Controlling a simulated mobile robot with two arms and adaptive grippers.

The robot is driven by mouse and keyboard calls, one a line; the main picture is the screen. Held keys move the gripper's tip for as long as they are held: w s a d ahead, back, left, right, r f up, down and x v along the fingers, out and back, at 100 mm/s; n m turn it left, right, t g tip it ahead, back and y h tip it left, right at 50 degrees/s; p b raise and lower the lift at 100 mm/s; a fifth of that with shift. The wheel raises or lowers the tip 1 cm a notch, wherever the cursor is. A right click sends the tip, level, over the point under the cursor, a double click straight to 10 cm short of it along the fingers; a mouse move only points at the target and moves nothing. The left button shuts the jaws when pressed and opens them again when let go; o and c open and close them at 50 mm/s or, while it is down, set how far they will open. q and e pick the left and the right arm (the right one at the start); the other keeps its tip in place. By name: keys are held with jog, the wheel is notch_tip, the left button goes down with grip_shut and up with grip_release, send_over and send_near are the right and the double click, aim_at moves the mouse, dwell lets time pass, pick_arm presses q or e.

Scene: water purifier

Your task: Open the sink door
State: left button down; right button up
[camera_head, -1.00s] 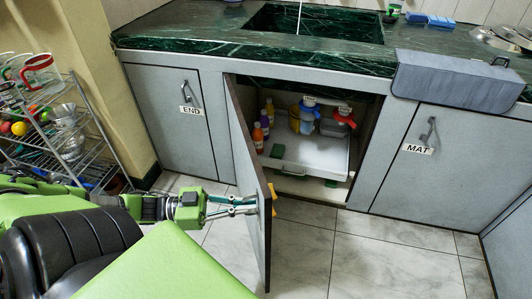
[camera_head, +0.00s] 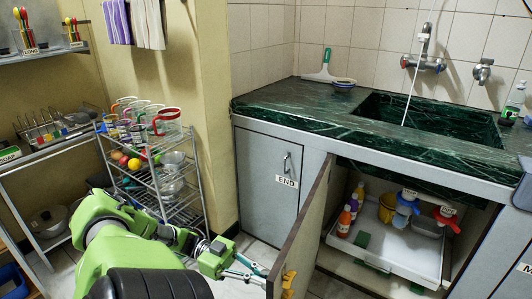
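The sink cabinet door (camera_head: 302,235) stands swung well out from the cabinet under the sink, seen nearly edge-on. A small yellow piece (camera_head: 288,285) shows at the inner side of the door edge. My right gripper is not in view.
A green marble counter (camera_head: 300,100) with a sink (camera_head: 430,118) runs above. A closed door labeled END (camera_head: 265,170) is left of the opening. A wire rack (camera_head: 160,185) with mugs and balls stands at left. Some tiled floor shows between rack and cabinet.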

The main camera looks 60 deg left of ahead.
pick_arm(q)
jog(key=shift+f, duration=0.1)
jog(key=c, duration=2.5)
grip_release()
jog(key=v, duration=1.2)
